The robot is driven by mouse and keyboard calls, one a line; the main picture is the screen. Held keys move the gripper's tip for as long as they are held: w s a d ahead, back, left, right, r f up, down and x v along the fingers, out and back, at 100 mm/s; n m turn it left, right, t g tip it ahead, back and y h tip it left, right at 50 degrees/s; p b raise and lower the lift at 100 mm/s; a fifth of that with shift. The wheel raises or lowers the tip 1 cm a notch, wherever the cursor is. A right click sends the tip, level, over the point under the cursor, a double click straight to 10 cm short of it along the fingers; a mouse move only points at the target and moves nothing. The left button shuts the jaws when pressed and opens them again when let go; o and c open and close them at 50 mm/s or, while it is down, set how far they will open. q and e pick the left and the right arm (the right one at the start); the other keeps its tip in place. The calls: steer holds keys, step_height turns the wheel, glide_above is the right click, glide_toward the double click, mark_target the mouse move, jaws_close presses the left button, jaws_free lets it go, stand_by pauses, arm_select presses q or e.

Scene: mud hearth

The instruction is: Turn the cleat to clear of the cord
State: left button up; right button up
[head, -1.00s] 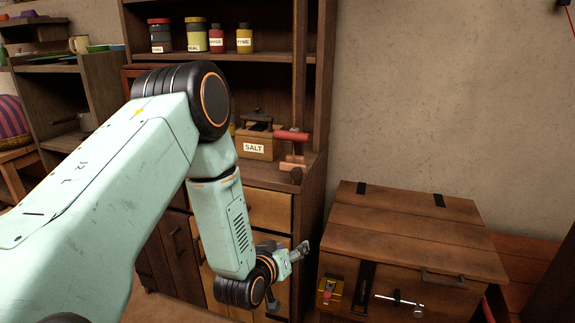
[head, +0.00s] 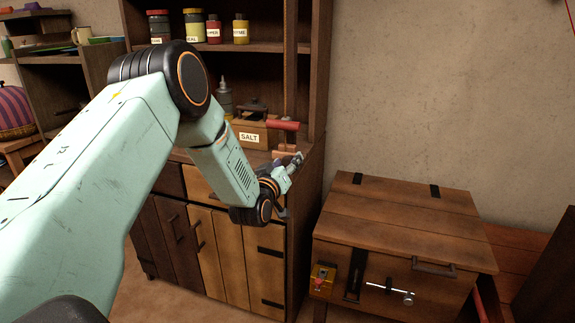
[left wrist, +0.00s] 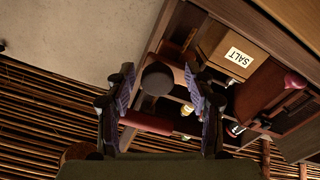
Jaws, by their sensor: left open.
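My left gripper (head: 297,160) is open in front of the cabinet's counter edge, close to a small wooden fitting (head: 284,152). A red bar (head: 285,125) lies crosswise just above that fitting. In the left wrist view the two dark fingers of my left gripper (left wrist: 159,76) stand apart. A dark round knob (left wrist: 157,78) shows between the fingertips, with the red bar (left wrist: 145,122) beyond it. I see no clear contact. I cannot tell for certain which part is the cleat, and I cannot make out the cord. My right gripper is not in view.
A salt box (head: 252,132) stands on the counter beside the red bar. Jars (head: 193,26) line the shelf above. A wooden chest (head: 400,225) with a front bolt (head: 390,288) stands at the right. The wall (head: 430,90) above the chest is bare.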

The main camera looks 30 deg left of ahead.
arm_select(q)
steer(key=shift+w, duration=0.1)
steer(key=shift+d+r, duration=0.1)
steer(key=shift+d, duration=0.05)
steer(key=shift+c, duration=0.3)
steer(key=c, duration=0.5)
jaws_close()
